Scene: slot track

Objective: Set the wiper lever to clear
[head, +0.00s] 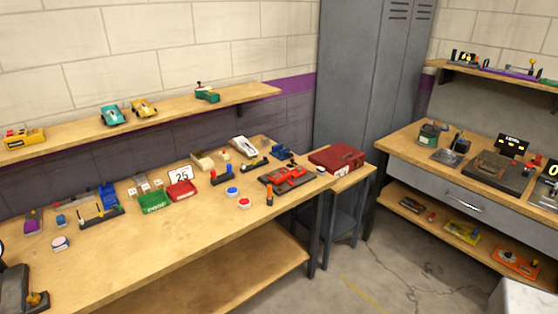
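I cannot tell which thing is the wiper lever, and no "clear" mark is readable. Several small devices with levers or knobs are in the head view. A dark device with an orange-yellow knob (38,298) is at the near left corner of the long workbench. A small orange lever (269,198) stands on that bench's front right. A dark device with a lever (457,144) sits on the right bench. On the upper right shelf, a purple-based device with a yellow knob (532,63) stands upright. My gripper is not in view.
The long workbench (165,248) has a clear front strip. It holds a green box (155,202), a red box (181,191) and a "25" card (181,176). A red case (337,157) lies on a small table. Grey lockers (365,80) stand behind; open floor (400,262) lies between benches.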

